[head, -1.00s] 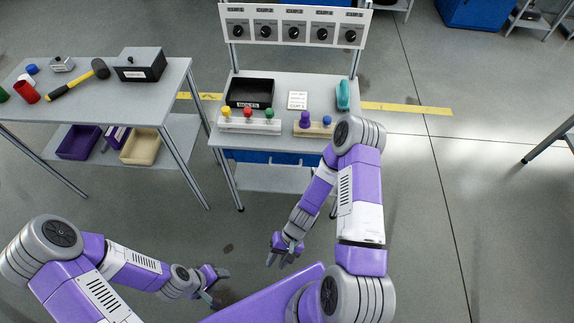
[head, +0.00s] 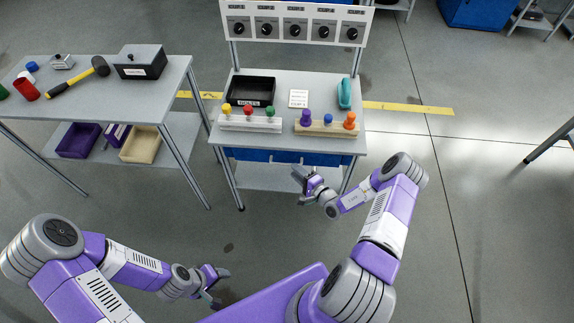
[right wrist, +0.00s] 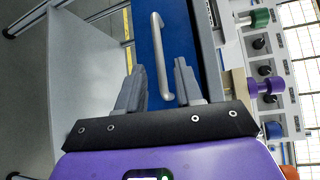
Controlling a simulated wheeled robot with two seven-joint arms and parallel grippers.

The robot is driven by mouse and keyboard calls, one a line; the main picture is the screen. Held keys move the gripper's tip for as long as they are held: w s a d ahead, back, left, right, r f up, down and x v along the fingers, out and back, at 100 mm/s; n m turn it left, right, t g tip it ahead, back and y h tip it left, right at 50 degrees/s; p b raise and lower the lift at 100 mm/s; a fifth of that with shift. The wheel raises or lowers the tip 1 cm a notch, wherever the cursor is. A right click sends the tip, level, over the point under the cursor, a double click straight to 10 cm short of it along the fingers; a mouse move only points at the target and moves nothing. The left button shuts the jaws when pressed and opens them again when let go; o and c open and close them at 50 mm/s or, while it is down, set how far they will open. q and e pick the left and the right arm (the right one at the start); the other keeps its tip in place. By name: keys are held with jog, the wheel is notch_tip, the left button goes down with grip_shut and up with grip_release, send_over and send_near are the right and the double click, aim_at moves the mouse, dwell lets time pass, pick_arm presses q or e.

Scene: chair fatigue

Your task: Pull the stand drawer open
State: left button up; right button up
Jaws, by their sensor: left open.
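The stand (head: 290,87) is a grey-topped bench in the middle of the head view. Its blue drawer (head: 262,156) shows under the top and looks shut. In the right wrist view the blue drawer front (right wrist: 148,42) carries a silver bar handle (right wrist: 161,55). My right gripper (head: 300,188) is in front of the stand, below the drawer. In the right wrist view its two fingers (right wrist: 158,85) are apart, with the handle's near end between or just beyond them; contact cannot be told. My left gripper (head: 220,287) is open and empty, low over the floor at the lower left.
On the stand are a black tray (head: 250,91), a white card (head: 298,98), a teal tool (head: 344,92) and two peg blocks (head: 250,123). A lower shelf (head: 275,177) lies beneath the drawer. A second table (head: 110,92) stands left.

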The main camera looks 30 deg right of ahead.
aim_at(287, 164)
jog(key=b+x, duration=0.1)
jog(key=x, duration=0.5)
jog(key=shift+a+b, duration=0.1)
jog(key=shift+b, duration=0.2)
jog(key=shift+c, duration=0.4)
grip_shut()
